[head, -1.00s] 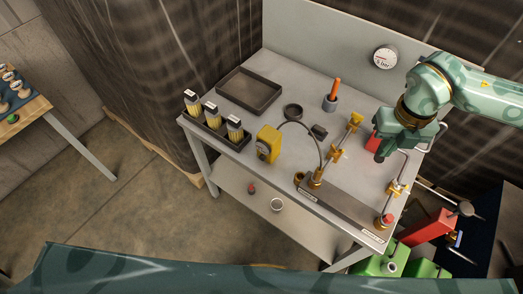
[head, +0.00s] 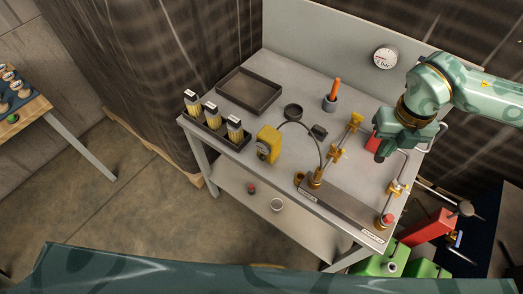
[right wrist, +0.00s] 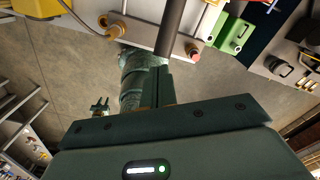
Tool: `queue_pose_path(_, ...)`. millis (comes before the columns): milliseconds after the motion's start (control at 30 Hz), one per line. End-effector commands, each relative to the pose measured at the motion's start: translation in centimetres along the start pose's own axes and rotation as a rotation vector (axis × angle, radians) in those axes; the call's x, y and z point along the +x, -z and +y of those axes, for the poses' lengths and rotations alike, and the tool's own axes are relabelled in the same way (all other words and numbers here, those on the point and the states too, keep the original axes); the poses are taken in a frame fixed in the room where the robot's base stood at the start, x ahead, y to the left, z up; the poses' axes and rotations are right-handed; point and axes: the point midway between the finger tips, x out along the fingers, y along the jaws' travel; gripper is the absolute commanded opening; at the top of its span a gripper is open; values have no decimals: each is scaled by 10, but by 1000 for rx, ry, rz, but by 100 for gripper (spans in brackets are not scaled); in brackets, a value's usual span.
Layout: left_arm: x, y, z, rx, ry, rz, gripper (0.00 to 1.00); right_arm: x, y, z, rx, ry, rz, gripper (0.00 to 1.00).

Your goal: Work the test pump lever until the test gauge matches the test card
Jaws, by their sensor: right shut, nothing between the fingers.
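The round white gauge (head: 385,57), marked bar, is on the grey back panel; its needle is too small to read. A red pump-like body (head: 428,228) stands at the right beside the bench, with a rod ending in a dark knob (head: 464,209). I cannot tell which part is the pump lever, and no test card is clearly readable. My right gripper (head: 380,156) is shut and empty over the right part of the bench, partly covering a red thing (head: 371,142). In the right wrist view a dark rod (right wrist: 171,30) shows beyond the fingers (right wrist: 161,85); contact is unclear. My left gripper is not visible.
The grey bench (head: 300,88) holds an empty tray (head: 249,91), a rack with several yellow-labelled pieces (head: 211,115), a yellow device (head: 268,143), an orange-handled tool (head: 336,90) and a pipe assembly with brass fittings (head: 337,153). Green containers (head: 383,262) stand on the floor at right.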

Motion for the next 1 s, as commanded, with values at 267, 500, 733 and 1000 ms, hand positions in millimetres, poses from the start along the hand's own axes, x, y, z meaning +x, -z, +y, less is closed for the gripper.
queue_pose_path(267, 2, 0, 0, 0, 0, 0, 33, 2, 0, 0, 0, 0, 0, 0)
queue_pose_path(500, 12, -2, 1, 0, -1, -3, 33, 18, 0, 0, 0, 0, 1, 0)
queue_pose_path(733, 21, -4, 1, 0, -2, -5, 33, 32, 0, 0, 0, 0, 0, 0)
queue_pose_path(1000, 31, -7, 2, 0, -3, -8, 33, 48, 0, 0, 0, 1, 0, 0)
